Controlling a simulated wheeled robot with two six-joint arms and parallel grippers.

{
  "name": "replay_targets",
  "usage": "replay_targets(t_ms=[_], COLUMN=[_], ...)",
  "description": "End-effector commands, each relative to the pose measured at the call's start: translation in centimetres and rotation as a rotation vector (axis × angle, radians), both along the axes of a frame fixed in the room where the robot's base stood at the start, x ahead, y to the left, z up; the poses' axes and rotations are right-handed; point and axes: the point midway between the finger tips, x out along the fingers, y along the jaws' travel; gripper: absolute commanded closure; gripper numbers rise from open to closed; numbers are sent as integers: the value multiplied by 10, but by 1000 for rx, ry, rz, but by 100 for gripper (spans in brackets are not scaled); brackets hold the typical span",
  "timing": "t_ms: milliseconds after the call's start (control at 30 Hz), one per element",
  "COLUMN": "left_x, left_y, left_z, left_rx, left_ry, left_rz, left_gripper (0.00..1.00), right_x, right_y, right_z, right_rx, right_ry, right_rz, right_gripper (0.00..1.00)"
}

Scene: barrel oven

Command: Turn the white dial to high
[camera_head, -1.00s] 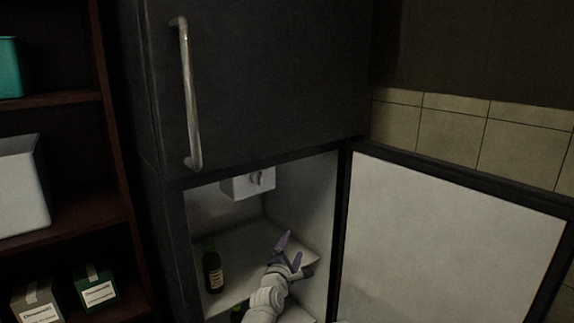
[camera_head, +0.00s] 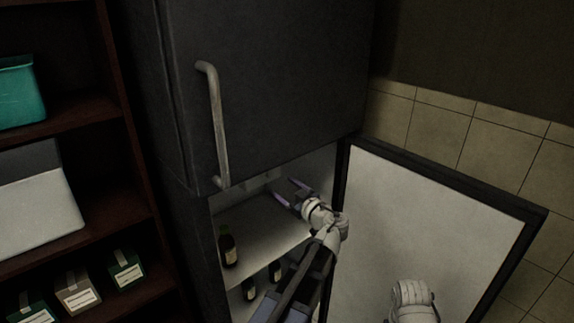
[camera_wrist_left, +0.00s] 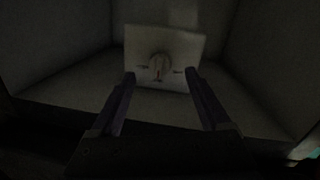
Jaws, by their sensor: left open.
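The white dial (camera_wrist_left: 159,64) is a round knob on a pale box (camera_wrist_left: 186,44) in the left wrist view. A small reddish mark shows at its lower edge, and dark labels too blurred to read lie on both sides. In the head view only part of the box (camera_head: 262,179) shows under the fridge's upper edge; the dial cannot be made out there. My left gripper (camera_head: 288,190) is open and empty inside the fridge. In the left wrist view its two fingers stand apart, below the dial and to either side of it. My right gripper is not in view.
The lower fridge door (camera_head: 440,210) stands open on the right. The closed upper door has a metal handle (camera_head: 214,125). A dark bottle (camera_head: 228,250) stands on the fridge shelf (camera_head: 262,222), with more bottles below. A shelf unit with boxes is at the left.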

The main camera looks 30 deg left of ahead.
Motion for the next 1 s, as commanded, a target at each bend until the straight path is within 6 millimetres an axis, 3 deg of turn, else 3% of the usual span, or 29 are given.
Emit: replay_targets(t_ms=[100,300,700,1000], left_x=[-4,-2,25,31], left_y=[4,8,59,73], left_z=[13,14,13,13], left_rx=[45,51,49,49], left_ry=[-3,-3,-1,-1], left_rz=[26,30,28,26], left_gripper=[20,20,20,20], right_x=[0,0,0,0], right_y=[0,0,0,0], right_z=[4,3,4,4], right_rx=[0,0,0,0], right_ry=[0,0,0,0], right_rz=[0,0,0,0], right_gripper=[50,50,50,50])
